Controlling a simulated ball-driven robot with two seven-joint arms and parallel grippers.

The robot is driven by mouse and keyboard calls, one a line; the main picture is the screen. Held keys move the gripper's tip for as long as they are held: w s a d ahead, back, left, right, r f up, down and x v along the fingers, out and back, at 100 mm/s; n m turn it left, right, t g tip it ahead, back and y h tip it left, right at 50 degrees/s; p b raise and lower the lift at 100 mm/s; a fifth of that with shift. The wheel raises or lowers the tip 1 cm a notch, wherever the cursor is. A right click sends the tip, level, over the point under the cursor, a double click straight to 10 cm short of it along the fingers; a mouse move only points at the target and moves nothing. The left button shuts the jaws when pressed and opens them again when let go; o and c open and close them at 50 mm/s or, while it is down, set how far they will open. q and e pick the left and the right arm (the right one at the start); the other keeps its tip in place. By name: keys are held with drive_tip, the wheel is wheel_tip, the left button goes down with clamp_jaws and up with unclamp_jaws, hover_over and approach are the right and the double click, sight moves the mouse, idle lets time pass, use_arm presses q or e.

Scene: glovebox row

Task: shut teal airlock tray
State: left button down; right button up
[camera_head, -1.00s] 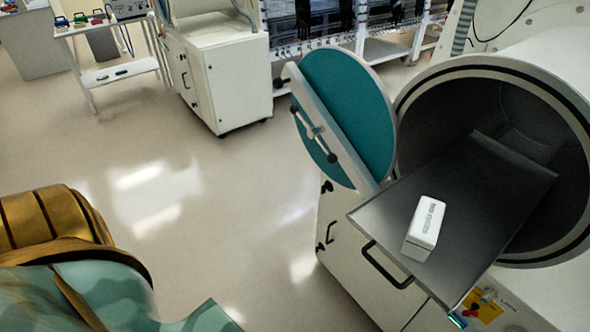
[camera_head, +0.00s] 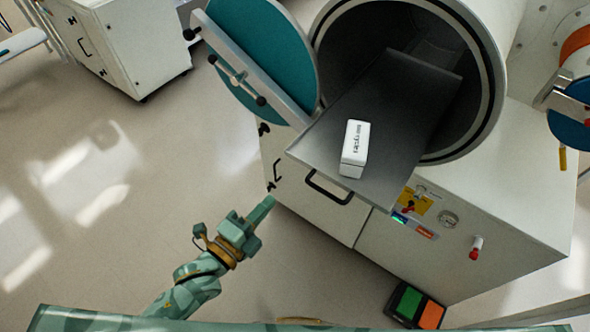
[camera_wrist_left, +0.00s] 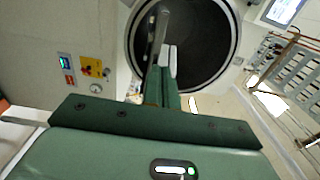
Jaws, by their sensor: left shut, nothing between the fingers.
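The grey airlock tray (camera_head: 400,95) is slid out of the round chamber opening, with its black handle (camera_head: 328,190) at the front. A white labelled box (camera_head: 354,148) stands on it. The teal round door (camera_head: 272,45) hangs open to the left of the opening. My left gripper (camera_head: 264,207) is shut and empty, in front of and below the tray handle, apart from it in the head view. In the left wrist view the shut fingers (camera_wrist_left: 171,92) point toward the dark opening and partly hide the tray. My right gripper is not in view.
The white cabinet (camera_head: 310,205) under the chamber carries a yellow switch panel (camera_head: 413,202). An orange and green pedal box (camera_head: 415,306) lies on the floor. Another chamber with a blue door (camera_head: 572,115) is at right.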

sight(304, 163)
use_arm(q)
drive_tip(key=x, duration=1.1)
drive_tip(key=shift+f+b, duration=0.1)
drive_tip(key=shift+b, duration=0.2)
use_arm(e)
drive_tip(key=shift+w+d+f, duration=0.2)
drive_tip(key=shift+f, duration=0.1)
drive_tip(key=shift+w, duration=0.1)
